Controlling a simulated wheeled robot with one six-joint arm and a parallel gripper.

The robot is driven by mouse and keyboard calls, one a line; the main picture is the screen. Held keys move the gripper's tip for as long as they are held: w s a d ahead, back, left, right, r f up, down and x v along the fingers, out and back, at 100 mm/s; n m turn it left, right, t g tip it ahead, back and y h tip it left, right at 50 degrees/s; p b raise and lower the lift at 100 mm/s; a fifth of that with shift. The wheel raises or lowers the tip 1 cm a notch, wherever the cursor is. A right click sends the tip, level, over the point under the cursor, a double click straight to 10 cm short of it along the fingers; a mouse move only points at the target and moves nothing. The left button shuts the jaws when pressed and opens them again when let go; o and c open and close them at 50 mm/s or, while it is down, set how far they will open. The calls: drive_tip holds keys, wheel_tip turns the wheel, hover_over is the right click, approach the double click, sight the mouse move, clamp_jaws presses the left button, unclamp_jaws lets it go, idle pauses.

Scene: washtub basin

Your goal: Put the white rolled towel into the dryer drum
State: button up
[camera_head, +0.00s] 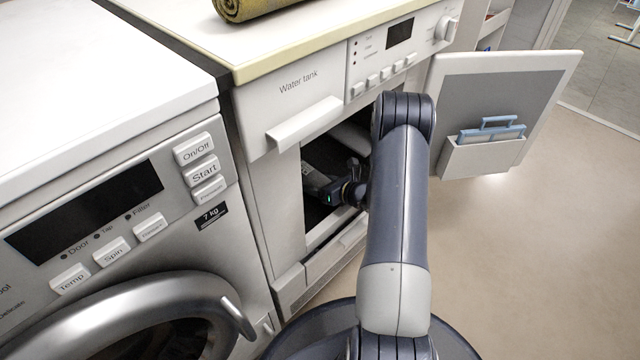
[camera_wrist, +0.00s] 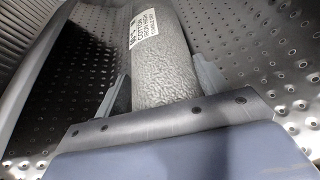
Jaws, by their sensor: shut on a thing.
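The white rolled towel (camera_wrist: 165,65) shows in the wrist view as a pale grey textured roll with a printed label. My gripper (camera_wrist: 160,88) is shut on it, one finger on each side. Perforated metal drum walls (camera_wrist: 275,50) of the dryer surround the towel and gripper. In the head view, my gripper (camera_head: 322,188) reaches through the open front of the dryer (camera_head: 290,220). The towel is hard to make out there in the dark opening. I cannot tell whether the towel touches the drum wall.
The dryer door (camera_head: 500,95) stands open to the right, with a holder and a blue item on it. A washing machine (camera_head: 110,210) is at the left. A rolled olive towel (camera_head: 255,8) lies on top of the dryer. Floor (camera_head: 530,230) at the right is clear.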

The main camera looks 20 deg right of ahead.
drive_tip(key=o, duration=1.1)
drive_tip(key=shift+s+f, duration=0.3)
drive_tip(key=shift+f, duration=0.35)
drive_tip(key=shift+c, duration=0.2)
drive_tip(key=shift+r, duration=0.35)
drive_tip(key=p+v, duration=0.1)
drive_tip(key=v, duration=0.3)
drive_tip(key=p+v, duration=0.2)
drive_tip(key=v, duration=0.2)
drive_tip(key=r+p+v, duration=0.1)
drive_tip(key=v, duration=0.3)
drive_tip(key=shift+w, duration=0.15)
drive_tip(key=b+x, duration=0.4)
drive_tip(key=x, duration=0.8)
drive_tip(key=shift+f, duration=0.1)
